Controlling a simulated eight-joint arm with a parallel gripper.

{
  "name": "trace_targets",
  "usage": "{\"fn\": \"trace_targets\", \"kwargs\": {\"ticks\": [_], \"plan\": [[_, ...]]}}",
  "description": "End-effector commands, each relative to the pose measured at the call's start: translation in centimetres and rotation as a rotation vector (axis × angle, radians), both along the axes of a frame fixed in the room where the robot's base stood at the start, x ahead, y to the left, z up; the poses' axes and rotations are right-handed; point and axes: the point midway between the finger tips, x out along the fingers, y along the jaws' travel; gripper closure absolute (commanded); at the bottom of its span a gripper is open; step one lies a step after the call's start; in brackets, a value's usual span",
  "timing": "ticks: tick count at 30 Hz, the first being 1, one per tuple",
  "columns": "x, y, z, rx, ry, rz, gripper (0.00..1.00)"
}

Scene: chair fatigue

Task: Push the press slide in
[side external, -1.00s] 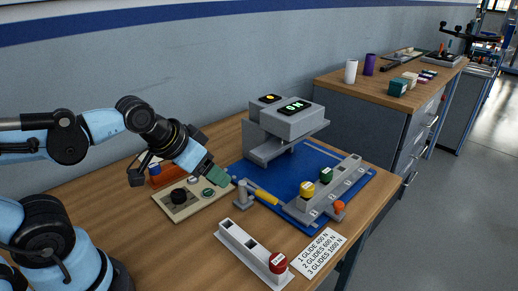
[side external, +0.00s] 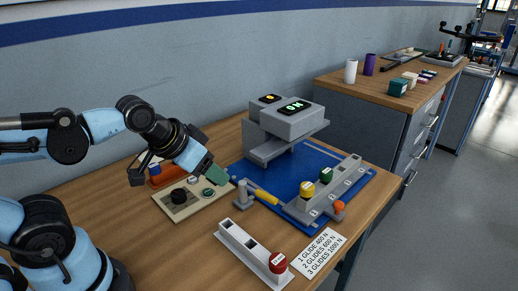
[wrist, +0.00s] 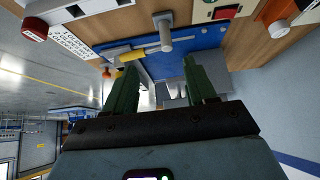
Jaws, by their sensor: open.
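The press (side external: 287,118) stands on a blue base plate (side external: 280,175), with a lit "ON" display on its grey head. A grey slide bar (side external: 345,180) lies on the plate, in front of and apart from the head. It carries a yellow-capped glide (side external: 307,189) and a green-capped glide (side external: 326,175). An orange knob (side external: 339,206) sits at its near side. A grey post (side external: 243,194) and a yellow rod (side external: 266,197) are at the plate's left edge. My gripper (side external: 218,175) is open and empty, above the control panel's right end. Its green fingers (wrist: 160,85) show apart in the wrist view.
The control panel (side external: 183,212) has a black knob and buttons below my gripper. A grey rack (side external: 245,248) with a red-capped glide (side external: 278,262) and a printed card (side external: 320,252) lie at the front. The wall is behind; the table's front left is clear.

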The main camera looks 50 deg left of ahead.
Motion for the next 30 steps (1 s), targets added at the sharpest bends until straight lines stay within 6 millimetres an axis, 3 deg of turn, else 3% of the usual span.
{"fn": "trace_targets", "kwargs": {"ticks": [5,12,18,24,30], "plan": [[1.6,-0.7,1.7,0.002,0.036,-0.025,0.47],[6.5,-3.1,5.5,0.012,0.148,-0.096,0.47],[10.9,-5.8,7.3,0.025,0.245,-0.158,0.47],[15.0,-8.9,7.7,0.044,0.343,-0.218,0.47],[18.5,-12.4,6.7,0.068,0.439,-0.278,0.47]]}}
